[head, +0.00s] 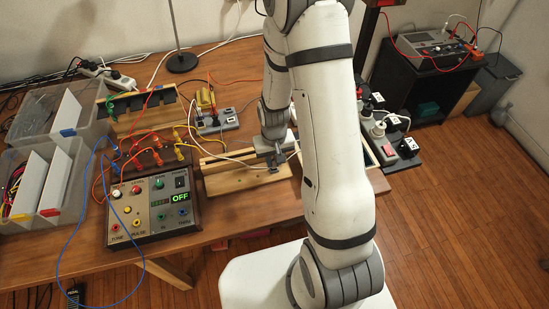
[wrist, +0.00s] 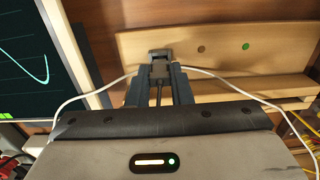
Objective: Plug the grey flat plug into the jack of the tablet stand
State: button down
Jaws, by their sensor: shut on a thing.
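In the wrist view my gripper (wrist: 160,76) is shut on a small dark grey plug (wrist: 159,55), with a dark cord running back between the fingers. The plug's front end lies against or just before the pale wooden tablet stand (wrist: 283,48); I cannot tell whether it touches or is inserted. The stand's board shows a brown round spot and a green round spot right of the plug; no jack opening is clear. In the head view my gripper (head: 277,156) is low at the wooden stand (head: 235,187), and the plug is too small to make out.
A control box (head: 153,209) reading OFF stands left of the stand, with coloured leads behind it. A white cable (wrist: 90,91) runs past both sides of my fingers. A screen (wrist: 35,55) with a curve is at left in the wrist view. Clear bins (head: 45,180) stand far left.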

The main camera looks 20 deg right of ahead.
aim_at(274, 159)
jog(key=shift+f+b, duration=0.55)
jog(key=shift+f, duration=0.15)
jog(key=c, duration=1.2)
grip_release()
jog(key=shift+c, duration=0.2)
jog(key=shift+r, duration=0.1)
jog(key=shift+r, duration=3.8)
jog(key=shift+r, duration=0.1)
jog(key=s+r+t, duration=0.1)
jog(key=s+r, duration=0.6)
jog(key=r, duration=0.3)
jog(key=s+r+t, duration=0.2)
jog(key=s+r, duration=0.5)
jog(key=r, duration=0.3)
jog(key=shift+d, duration=0.15)
